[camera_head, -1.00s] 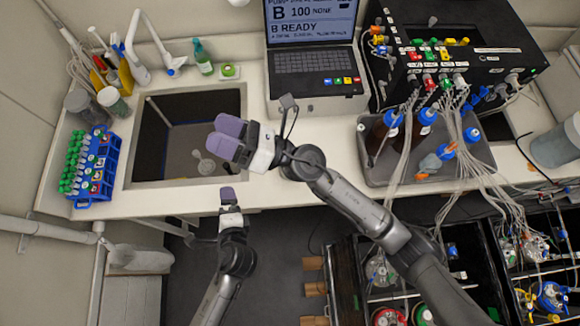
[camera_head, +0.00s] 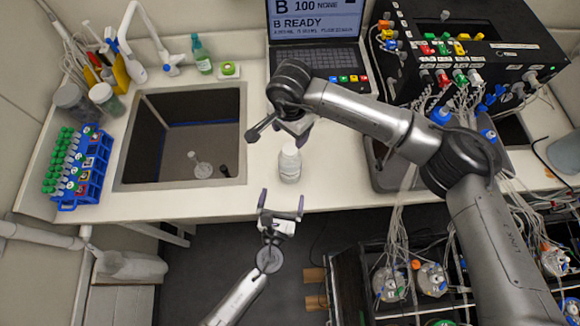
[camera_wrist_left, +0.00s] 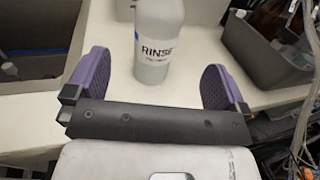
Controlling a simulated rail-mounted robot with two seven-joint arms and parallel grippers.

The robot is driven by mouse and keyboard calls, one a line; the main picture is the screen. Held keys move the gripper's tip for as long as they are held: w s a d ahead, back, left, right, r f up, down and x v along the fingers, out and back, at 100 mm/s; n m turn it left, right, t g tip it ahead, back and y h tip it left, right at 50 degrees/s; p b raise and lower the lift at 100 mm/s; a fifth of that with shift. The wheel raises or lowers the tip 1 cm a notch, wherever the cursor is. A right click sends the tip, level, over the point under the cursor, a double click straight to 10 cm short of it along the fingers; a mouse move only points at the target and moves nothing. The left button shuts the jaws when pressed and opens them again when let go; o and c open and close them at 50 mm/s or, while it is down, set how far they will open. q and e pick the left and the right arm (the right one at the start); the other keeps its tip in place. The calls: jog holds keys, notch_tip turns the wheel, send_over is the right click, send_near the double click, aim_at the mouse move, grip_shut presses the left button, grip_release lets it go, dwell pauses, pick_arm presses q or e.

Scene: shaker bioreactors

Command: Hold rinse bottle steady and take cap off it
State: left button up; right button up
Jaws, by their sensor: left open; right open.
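The white rinse bottle (camera_head: 290,167) stands upright on the bench, right of the sink. Its pale cap (camera_head: 290,149) is at the top. In the left wrist view the bottle (camera_wrist_left: 158,45), labelled RINSE, stands ahead of and between my spread purple fingers; its top is cut off. My left gripper (camera_head: 282,203) is open and empty at the bench's front edge, just short of the bottle and not touching it. My right gripper (camera_head: 294,127) is above and slightly behind the bottle, pointing down, its fingers partly hidden by its own wrist. It is open and appears apart from the cap.
The sink (camera_head: 180,187) lies left of the bottle. A blue tube rack (camera_head: 92,175) stands farther left. A laptop (camera_head: 318,62) is behind, and a black pump box (camera_head: 470,45) with tubing is at back right. A grey tray (camera_head: 384,178) is to the right.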

aim_at(290, 161)
pick_arm(q)
jog(key=w, duration=0.4)
jog(key=w+d, duration=0.1)
jog(key=w, duration=0.3)
jog(key=w+d, duration=0.1)
jog(key=w, duration=0.3)
